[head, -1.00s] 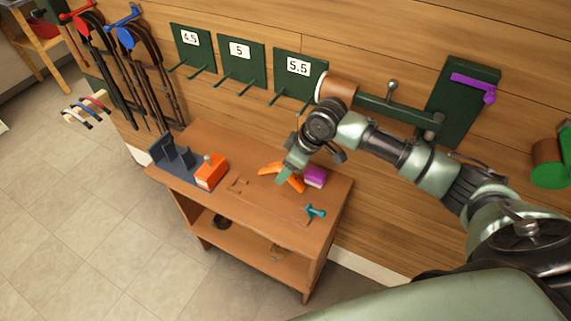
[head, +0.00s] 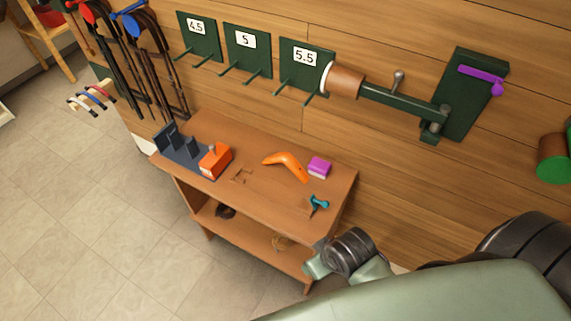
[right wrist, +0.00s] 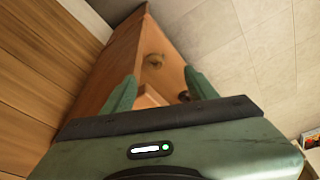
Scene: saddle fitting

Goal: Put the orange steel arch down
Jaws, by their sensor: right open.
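The orange steel arch (head: 290,162), a bent orange piece, lies on the wooden bench top (head: 262,196), left of a purple block (head: 319,167). Nothing is holding it. My right gripper is low in the head view, in front of the bench's right end and well apart from the arch; my own arm partly hides it there. In the right wrist view the two green fingers of my right gripper (right wrist: 160,90) are spread with nothing between them. The arch does not show in that view. My left gripper is not in view.
An orange box (head: 215,161) and a dark grey rack (head: 180,150) stand on the bench's left part. A teal tool (head: 319,202) lies near its right end. Green numbered plates (head: 299,66) and a pivoting arm with a brown cylinder (head: 346,80) are on the wall behind.

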